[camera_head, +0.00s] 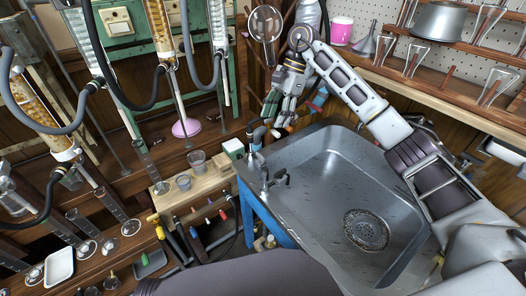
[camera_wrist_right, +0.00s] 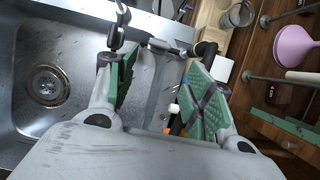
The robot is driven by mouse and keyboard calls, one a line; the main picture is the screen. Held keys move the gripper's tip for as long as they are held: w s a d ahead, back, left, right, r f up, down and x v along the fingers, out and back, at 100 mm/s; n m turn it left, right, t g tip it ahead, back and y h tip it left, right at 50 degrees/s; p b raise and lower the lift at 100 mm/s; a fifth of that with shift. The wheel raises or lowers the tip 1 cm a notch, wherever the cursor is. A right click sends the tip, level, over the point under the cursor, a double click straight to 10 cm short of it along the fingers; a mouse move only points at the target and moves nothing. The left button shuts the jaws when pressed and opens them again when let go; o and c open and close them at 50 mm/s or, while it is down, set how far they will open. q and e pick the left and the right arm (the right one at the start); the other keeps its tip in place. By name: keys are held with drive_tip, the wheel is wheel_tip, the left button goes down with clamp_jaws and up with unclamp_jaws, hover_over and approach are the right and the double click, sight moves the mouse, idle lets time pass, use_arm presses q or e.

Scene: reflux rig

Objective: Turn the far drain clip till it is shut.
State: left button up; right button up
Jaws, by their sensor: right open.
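My right gripper (camera_head: 281,112) is open above the back left corner of the sink, fingers pointing down. In the right wrist view its two green-padded fingers (camera_wrist_right: 160,95) stand wide apart. Between them, lower down, I see a small white piece (camera_wrist_right: 173,108) and an orange piece (camera_wrist_right: 166,131). I cannot tell whether either belongs to the far drain clip, and I cannot make out that clip surely in either view. A black hose end (camera_wrist_right: 206,49) shows just beyond one finger. My left gripper is out of view.
The steel sink (camera_head: 335,165) with a tap (camera_head: 272,178) lies below my right arm. Glass columns with black hoses (camera_head: 160,45) stand at left. Beakers (camera_head: 196,160) stand on a wooden block beside the sink. Glassware and a pot (camera_head: 437,22) fill the right shelf.

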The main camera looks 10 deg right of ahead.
sight(261, 155)
drive_tip(key=shift+f, duration=0.1)
drive_tip(key=b+x, duration=0.2)
drive_tip(key=x, duration=1)
drive_tip(key=shift+f, duration=0.1)
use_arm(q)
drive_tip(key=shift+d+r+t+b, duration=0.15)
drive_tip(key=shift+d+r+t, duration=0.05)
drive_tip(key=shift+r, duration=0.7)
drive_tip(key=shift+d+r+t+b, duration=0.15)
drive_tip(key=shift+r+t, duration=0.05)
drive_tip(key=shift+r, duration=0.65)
use_arm(e)
drive_tip(key=shift+s+a+f, duration=0.1)
drive_tip(key=shift+a+f, duration=0.2)
drive_tip(key=shift+f, duration=0.3)
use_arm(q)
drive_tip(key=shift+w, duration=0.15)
use_arm(e)
drive_tip(key=shift+c, duration=0.4)
drive_tip(key=c, duration=0.7)
drive_tip(key=shift+o, duration=0.2)
